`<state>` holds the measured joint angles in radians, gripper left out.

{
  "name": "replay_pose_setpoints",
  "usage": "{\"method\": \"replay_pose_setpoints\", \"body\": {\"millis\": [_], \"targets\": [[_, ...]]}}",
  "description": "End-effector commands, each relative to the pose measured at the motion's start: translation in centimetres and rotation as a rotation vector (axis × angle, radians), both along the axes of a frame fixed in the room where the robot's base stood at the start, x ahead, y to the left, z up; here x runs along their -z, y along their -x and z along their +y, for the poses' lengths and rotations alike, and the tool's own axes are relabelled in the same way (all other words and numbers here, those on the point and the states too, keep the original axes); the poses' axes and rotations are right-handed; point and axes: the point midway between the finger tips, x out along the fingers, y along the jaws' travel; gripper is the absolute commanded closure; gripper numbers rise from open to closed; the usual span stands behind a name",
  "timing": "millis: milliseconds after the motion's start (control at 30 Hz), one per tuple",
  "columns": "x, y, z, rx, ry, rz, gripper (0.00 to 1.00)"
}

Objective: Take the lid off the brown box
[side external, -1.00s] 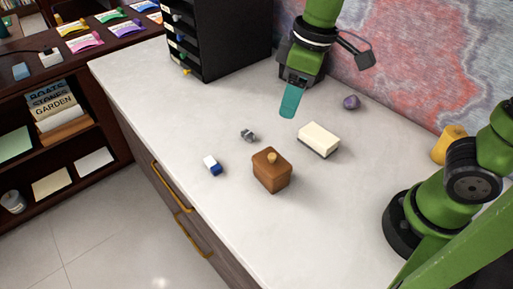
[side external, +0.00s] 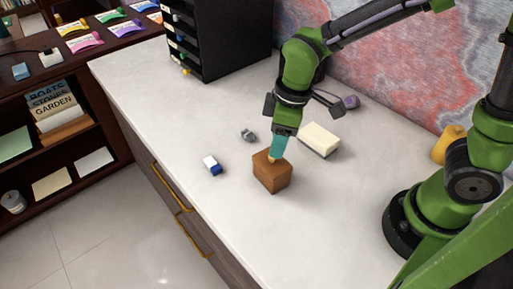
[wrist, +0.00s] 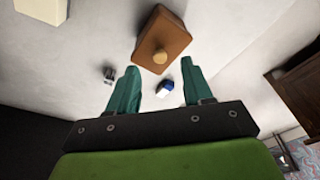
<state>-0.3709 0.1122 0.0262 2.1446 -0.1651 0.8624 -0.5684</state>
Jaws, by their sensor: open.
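The brown box (side external: 272,176) stands upright on the white counter, with its lid (side external: 262,160) on and a light round knob on top. In the wrist view the lid (wrist: 165,36) and its knob (wrist: 160,57) show just beyond my fingertips. My gripper (side external: 277,150) has teal fingers and is at the lid's far edge in the side view, partly covering the lid. In the wrist view my gripper (wrist: 157,76) is open, with nothing between its fingers. I cannot tell whether a finger touches the lid or knob.
A cream block (side external: 319,138) with a dark base lies right of the box. A blue-and-white block (side external: 212,165) and a small grey object (side external: 248,135) lie left of it. A purple lump (side external: 350,102) and yellow object (side external: 449,144) sit farther right. The front counter is clear.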

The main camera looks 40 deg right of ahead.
Motion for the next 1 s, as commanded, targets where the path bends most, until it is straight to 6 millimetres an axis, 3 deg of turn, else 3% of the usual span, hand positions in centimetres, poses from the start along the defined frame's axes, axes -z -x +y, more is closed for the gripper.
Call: {"method": "replay_pose_setpoints", "body": {"millis": [300,600,900,1000], "targets": [[4.3,-0.7,0.5,0.001,0.002,0.005,0.5],[4.6,-0.8,0.6,0.001,0.001,0.001,0.51],[4.6,-0.8,0.6,0.001,0.001,0.001,0.97],[4.6,-0.8,0.6,0.001,0.001,0.001,1.0]]}}
